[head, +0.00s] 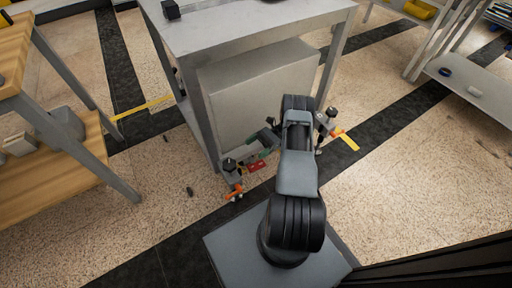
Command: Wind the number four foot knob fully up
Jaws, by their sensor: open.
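The grey frame table (250,22) stands ahead of me on feet with black knobs and orange parts. One foot knob (229,164) is at its near left corner. Another foot knob (332,113) is at the right, just beyond my arm. No foot number is readable, so I cannot tell which is number four. My gripper (259,150) shows only in part, small and dark, left of my arm and below the cabinet edge. It is open, to the right of the near left foot and apart from its knob. My arm hides the floor and cabinet corner behind it.
A pale cabinet (255,88) fills the space under the table. A red tag-like piece (257,166) lies near its lower edge. A wooden bench (60,165) stands at left and a grey shelf (470,85) at right. Open floor (400,190) lies to the right.

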